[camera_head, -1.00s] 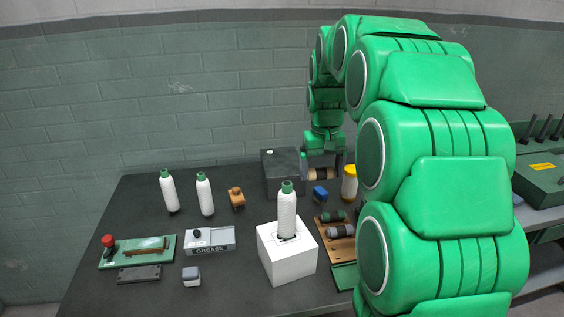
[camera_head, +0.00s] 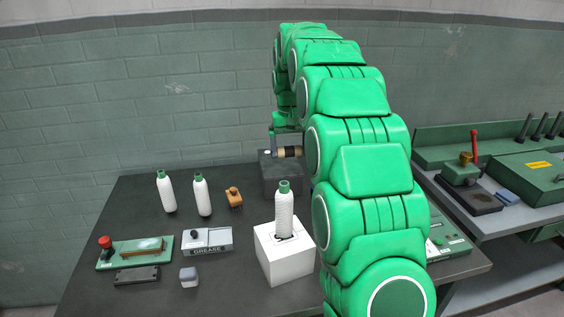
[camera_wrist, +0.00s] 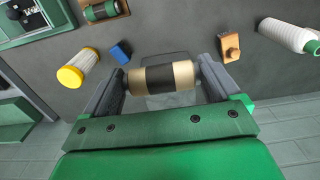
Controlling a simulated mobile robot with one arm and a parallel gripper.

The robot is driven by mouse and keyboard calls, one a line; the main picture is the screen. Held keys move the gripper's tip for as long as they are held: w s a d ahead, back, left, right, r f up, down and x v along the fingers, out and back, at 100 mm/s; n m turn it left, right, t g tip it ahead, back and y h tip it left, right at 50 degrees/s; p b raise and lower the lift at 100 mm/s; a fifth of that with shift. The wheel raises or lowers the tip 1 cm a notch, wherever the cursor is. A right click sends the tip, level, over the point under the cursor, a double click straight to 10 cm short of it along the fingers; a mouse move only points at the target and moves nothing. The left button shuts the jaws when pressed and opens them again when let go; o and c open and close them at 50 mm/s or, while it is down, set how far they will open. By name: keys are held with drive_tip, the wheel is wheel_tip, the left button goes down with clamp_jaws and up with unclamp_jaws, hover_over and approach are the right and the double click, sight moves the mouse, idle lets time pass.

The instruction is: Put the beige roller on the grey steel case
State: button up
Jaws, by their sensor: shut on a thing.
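My gripper (camera_wrist: 163,78) is shut on the beige roller (camera_wrist: 178,76), which has a wide black band around its middle. The two fingers clasp its ends, and it lies sideways. In the head view the roller (camera_head: 290,152) is at the top of the grey steel case (camera_head: 284,184), near the back of the table. In the wrist view the case (camera_wrist: 172,102) shows partly behind the roller. I cannot tell whether the roller touches its top. My arm hides the right side of the case in the head view.
A white block with a white thread bobbin (camera_head: 284,215) stands in front of the case. An orange-brown block (camera_head: 234,197) and two white bobbins stand to its left. A yellow-topped cylinder (camera_wrist: 76,70) and a blue block (camera_wrist: 121,51) lie nearby in the wrist view.

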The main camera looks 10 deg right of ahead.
drive_tip(key=w+f, duration=0.3)
drive_tip(key=w, duration=0.3)
hover_over(283, 171)
drive_tip(key=shift+s+f, duration=0.1)
drive_tip(key=shift+f, duration=2.75)
drive_tip(key=shift+f, duration=0.15)
drive_tip(key=shift+w+f, duration=0.2)
drive_tip(key=shift+f, duration=1.3)
drive_tip(key=shift+f, duration=0.1)
drive_tip(key=o, duration=0.8)
drive_tip(key=shift+o, duration=0.2)
